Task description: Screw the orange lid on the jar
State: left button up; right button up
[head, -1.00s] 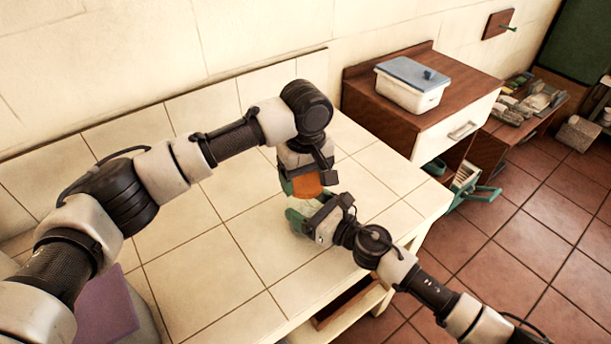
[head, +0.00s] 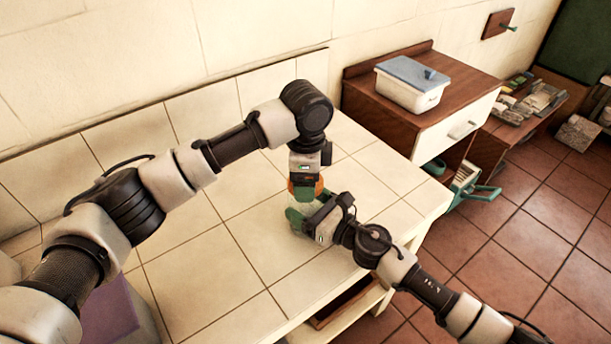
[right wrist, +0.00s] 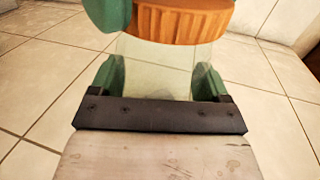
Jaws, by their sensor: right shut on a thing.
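The orange lid (right wrist: 182,20) has a ribbed edge and sits at the mouth of the clear jar (right wrist: 152,65). I cannot tell how firmly it is seated. In the head view the lid (head: 319,186) shows partly behind a green finger of my left gripper (head: 304,194), which points down from above. One green finger touches or overlaps the lid's left side in the right wrist view; the other is hidden, so its grip is unclear. My right gripper (right wrist: 152,80) is shut on the jar, one green finger on each side, holding it upright over the tiled counter.
The cream tiled counter (head: 200,268) is mostly clear around the jar. A purple-topped block (head: 108,312) stands at the lower left. A white box with a blue lid (head: 409,85) sits on a brown cabinet at the back right. The tiled wall runs behind.

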pick_arm(q)
jog(key=m, duration=1.1)
jog(key=shift+m, duration=0.3)
jog(key=o, duration=1)
jog(key=shift+r, duration=2.25)
jog(key=shift+c, duration=0.3)
